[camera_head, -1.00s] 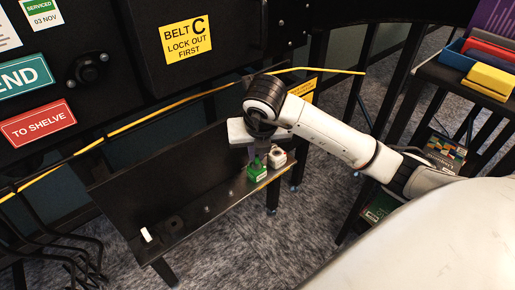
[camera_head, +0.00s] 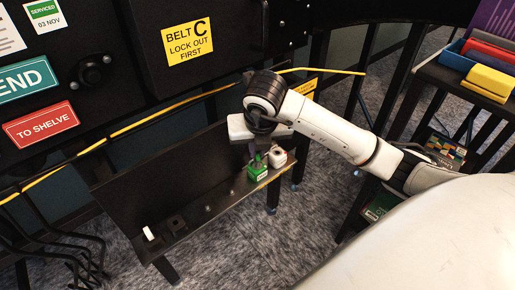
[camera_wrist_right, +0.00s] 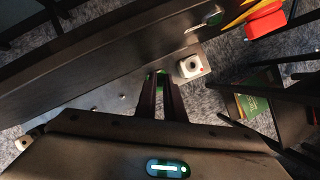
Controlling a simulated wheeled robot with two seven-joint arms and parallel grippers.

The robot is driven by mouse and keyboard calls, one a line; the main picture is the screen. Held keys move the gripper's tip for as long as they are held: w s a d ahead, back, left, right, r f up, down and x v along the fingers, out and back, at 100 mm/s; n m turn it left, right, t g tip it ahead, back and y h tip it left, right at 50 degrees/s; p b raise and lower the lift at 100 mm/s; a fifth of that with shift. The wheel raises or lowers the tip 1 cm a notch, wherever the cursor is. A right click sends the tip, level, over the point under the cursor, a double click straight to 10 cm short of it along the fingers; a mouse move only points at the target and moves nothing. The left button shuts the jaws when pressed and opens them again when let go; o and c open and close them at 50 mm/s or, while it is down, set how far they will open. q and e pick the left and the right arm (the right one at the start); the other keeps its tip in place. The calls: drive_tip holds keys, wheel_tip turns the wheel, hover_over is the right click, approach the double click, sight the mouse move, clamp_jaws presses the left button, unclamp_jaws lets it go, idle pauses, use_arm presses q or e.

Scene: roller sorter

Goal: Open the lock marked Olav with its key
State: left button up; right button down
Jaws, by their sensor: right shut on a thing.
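A green lock (camera_head: 258,173) with a small white label stands near the right end of the dark shelf (camera_head: 220,212); its lettering is too small to read. A white lock (camera_head: 277,157) stands beside it; it also shows in the right wrist view (camera_wrist_right: 191,67). My right gripper (camera_head: 254,155) points down over the green lock, its fingers shut on a small green piece (camera_wrist_right: 160,73) that looks like a key at the lock's top. The fingers hide most of it, and I cannot tell how deep it sits. My left gripper is out of view.
A small white piece (camera_head: 149,233) stands at the shelf's left end, with small pegs and dark mounts between it and the green lock. The shelf's back panel (camera_head: 165,180) rises close behind. A dark rack with colored bins (camera_head: 488,83) stands at the right.

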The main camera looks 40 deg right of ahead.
drive_tip(key=shift+r+p, duration=1.35)
drive_tip(key=shift+r, duration=0.65)
